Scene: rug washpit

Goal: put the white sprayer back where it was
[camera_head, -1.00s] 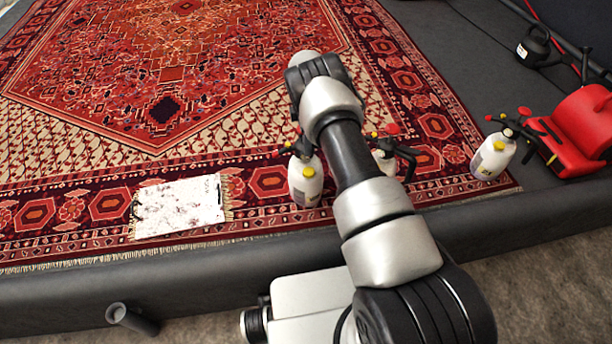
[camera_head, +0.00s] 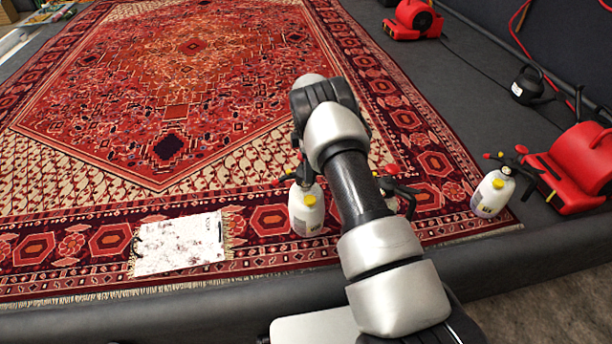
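Three similar white sprayers with black tops and yellow caps stand along the near edge of the red patterned rug (camera_head: 205,150). The left white sprayer (camera_head: 306,212) is just left of my arm. The middle white sprayer (camera_head: 389,200) is partly hidden behind my arm. The right white sprayer (camera_head: 491,196) stands at the rug's near right corner. I cannot tell which one the task means. My arm reaches forward over the rug. The gripper's fingers are hidden beyond the arm, so its opening and any contents do not show.
A red blower (camera_head: 580,165) stands right of the right sprayer, another red blower (camera_head: 412,18) at the far right. A dark raised edge (camera_head: 150,318) runs along the front.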

